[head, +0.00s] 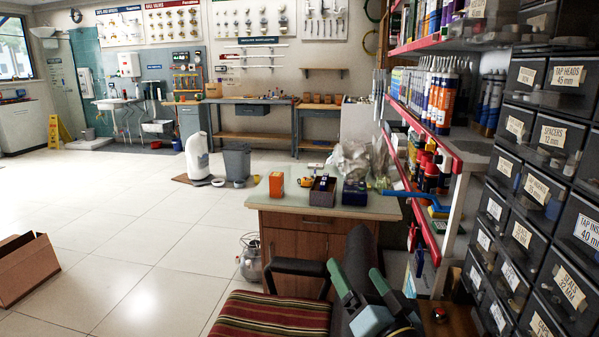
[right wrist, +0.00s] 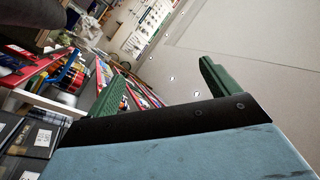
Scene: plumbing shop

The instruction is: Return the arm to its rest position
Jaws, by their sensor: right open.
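My right gripper (head: 354,270) is at the bottom of the head view, in front of the wooden-fronted counter (head: 283,241) and beside the dark chair back. Its two green fingers stand apart with nothing between them. In the right wrist view the same gripper (right wrist: 157,78) is open and empty, with shelving behind one finger and pale floor or wall behind the other. Part of the right arm below the gripper is cut off by the frame edge. My left gripper is not in view.
A chair with a striped seat (head: 268,316) stands close by the right gripper. The red-edged shelf rack (head: 424,128) and black labelled drawers (head: 541,185) rise at the right. An open cardboard box (head: 25,266) lies at the left. The tiled floor (head: 130,225) between is clear.

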